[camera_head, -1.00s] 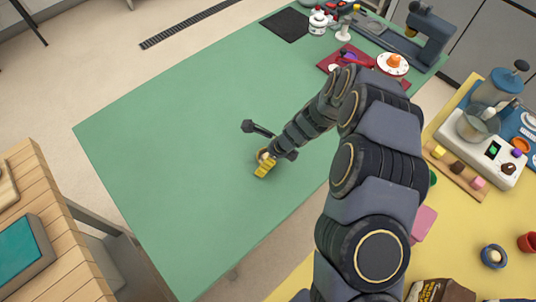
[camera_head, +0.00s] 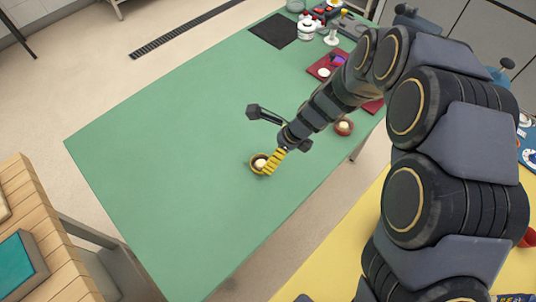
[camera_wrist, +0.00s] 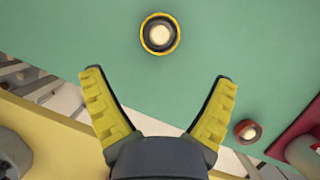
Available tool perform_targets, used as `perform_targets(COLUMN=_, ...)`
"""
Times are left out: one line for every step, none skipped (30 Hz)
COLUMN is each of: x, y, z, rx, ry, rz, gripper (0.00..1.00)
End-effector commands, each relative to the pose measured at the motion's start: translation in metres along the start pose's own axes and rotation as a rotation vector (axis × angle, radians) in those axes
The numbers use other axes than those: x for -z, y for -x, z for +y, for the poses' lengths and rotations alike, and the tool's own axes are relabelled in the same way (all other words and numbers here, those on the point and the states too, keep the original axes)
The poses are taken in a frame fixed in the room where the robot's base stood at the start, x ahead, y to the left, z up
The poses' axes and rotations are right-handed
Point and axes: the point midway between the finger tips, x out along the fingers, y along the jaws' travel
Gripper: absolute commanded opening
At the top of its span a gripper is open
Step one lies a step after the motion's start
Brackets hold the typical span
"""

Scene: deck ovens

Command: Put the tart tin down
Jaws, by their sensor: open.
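The tart tin (camera_head: 258,164), a small round tin with a yellow rim, a dark inside and a pale round middle, sits on the green table. In the wrist view the tin (camera_wrist: 144,36) is upright, centred beyond my fingertips and touching neither finger. My gripper (camera_head: 274,161) has yellow ribbed fingers, and in the head view it overlaps the tin's right edge. In the wrist view my gripper (camera_wrist: 160,77) is spread wide and empty. Its height above the table is hard to tell.
The green table (camera_head: 170,150) is clear around and left of the tin. A reddish round dish with a pale middle (camera_head: 344,127) stands to the right near the table edge. A red board (camera_head: 321,69) and a black mat (camera_head: 273,30) lie at the back. A yellow counter (camera_head: 335,245) is at front right.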

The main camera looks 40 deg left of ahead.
Motion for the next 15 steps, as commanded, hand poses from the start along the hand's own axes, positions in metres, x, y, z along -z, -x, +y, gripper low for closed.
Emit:
perform_targets(x=0.0, y=0.007, z=-0.001, rx=0.003, ry=0.0, rz=0.0, gripper=0.88)
perform_targets(x=0.0, y=0.01, z=-0.001, rx=0.004, ry=0.0, rz=0.0, gripper=0.88)
perform_targets(x=0.0, y=0.014, z=-0.001, rx=0.004, ry=0.0, rz=0.0, gripper=0.88)
perform_targets(x=0.0, y=0.016, z=-0.001, rx=0.005, ry=-0.001, rz=-0.001, gripper=0.88)
perform_targets(x=0.0, y=0.018, z=-0.001, rx=0.005, ry=-0.001, rz=0.0, gripper=0.88)
perform_targets(x=0.0, y=0.019, z=-0.001, rx=0.004, ry=-0.001, rz=0.0, gripper=0.88)
perform_targets(x=0.0, y=0.02, z=-0.001, rx=0.004, ry=-0.001, rz=0.0, gripper=0.88)
perform_targets(x=0.0, y=0.02, z=-0.001, rx=0.003, ry=-0.001, rz=0.0, gripper=0.88)
perform_targets(x=0.0, y=0.021, z=-0.001, rx=0.003, ry=-0.001, rz=0.0, gripper=0.88)
perform_targets(x=0.0, y=0.021, z=-0.001, rx=0.002, ry=-0.001, rz=0.0, gripper=0.88)
perform_targets(x=0.0, y=0.021, z=0.0, rx=0.002, ry=-0.001, rz=0.0, gripper=0.88)
perform_targets(x=0.0, y=0.02, z=0.0, rx=0.001, ry=-0.001, rz=0.0, gripper=0.88)
perform_targets(x=0.0, y=0.02, z=0.0, rx=0.001, ry=-0.001, rz=0.0, gripper=0.88)
perform_targets(x=0.0, y=0.021, z=0.0, rx=0.001, ry=0.0, rz=0.0, gripper=0.88)
perform_targets(x=0.001, y=0.023, z=0.0, rx=0.002, ry=0.007, rz=-0.001, gripper=0.88)
